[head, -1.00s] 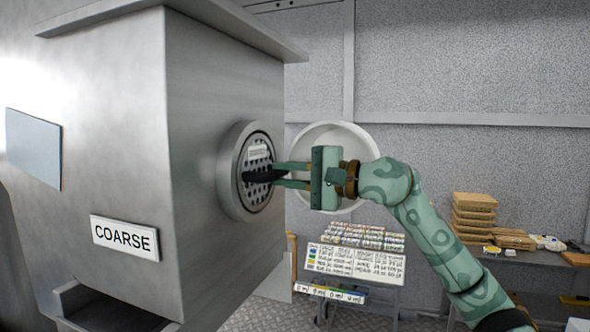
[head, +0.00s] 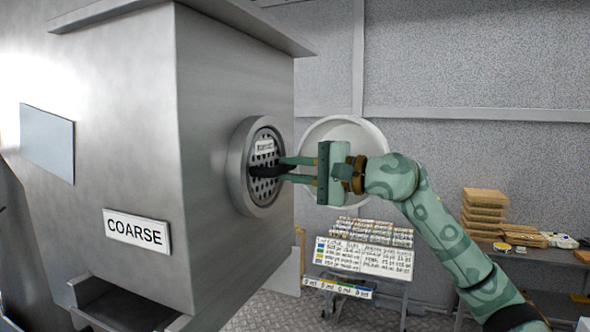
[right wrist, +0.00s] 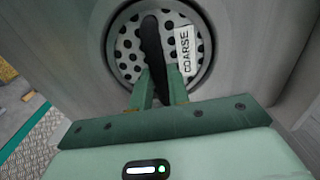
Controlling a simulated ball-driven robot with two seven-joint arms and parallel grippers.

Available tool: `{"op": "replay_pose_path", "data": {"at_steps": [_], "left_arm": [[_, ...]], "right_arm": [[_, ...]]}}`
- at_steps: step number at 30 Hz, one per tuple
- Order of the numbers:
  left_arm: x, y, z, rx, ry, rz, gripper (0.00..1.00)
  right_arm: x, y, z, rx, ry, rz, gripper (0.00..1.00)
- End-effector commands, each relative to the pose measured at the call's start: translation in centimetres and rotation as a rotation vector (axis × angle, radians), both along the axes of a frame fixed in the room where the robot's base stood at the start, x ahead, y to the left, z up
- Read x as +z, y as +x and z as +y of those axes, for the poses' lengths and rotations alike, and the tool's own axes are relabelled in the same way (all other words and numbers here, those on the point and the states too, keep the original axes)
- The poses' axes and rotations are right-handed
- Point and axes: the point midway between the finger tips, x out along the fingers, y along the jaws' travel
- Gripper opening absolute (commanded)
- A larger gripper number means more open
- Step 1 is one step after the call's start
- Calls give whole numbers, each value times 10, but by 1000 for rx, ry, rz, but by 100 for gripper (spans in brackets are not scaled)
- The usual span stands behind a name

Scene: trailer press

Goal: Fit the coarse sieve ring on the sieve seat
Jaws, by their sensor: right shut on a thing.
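The coarse sieve ring (head: 265,185) is a perforated metal disc with a small label. It sits within the round sieve seat (head: 240,166) on the side of the metal press. In the right wrist view the disc (right wrist: 128,50) carries a tag reading COARSE (right wrist: 185,50), and the seat's rim (right wrist: 112,80) surrounds it. My right gripper (head: 287,170) is shut on the ring's black handle (right wrist: 152,45), which stands across the disc. Whether the ring is fully seated I cannot tell. My left gripper is not in view.
The press housing (head: 235,90) fills the left, with a COARSE sign (head: 137,231) and a chute below. A round white lid (head: 345,130) is behind my gripper. A chart board (head: 365,258) and a bench with stacked brown blocks (head: 485,205) stand behind at right.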

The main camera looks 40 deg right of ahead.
Motion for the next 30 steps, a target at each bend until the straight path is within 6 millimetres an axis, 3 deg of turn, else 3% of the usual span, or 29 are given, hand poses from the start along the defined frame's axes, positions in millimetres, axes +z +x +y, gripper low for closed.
{"op": "replay_pose_path", "data": {"at_steps": [10, 11, 12, 14, 23, 26, 30], "left_arm": [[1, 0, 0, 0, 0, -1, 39], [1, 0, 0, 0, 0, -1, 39], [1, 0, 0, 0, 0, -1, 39], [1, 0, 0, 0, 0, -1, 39], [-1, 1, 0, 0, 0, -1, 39], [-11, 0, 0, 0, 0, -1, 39], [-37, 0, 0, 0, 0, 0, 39]], "right_arm": [[1, 2, 1, 0, 0, -1, 0], [1, 2, 1, 0, 0, -1, 20], [1, 2, 1, 0, 0, -1, 31], [0, 2, 1, 0, 0, -1, 43], [-1, 0, 0, -1, 0, 1, 43], [-4, -8, -5, -4, -2, 1, 43], [-10, -32, -18, -5, -2, 2, 43]]}}
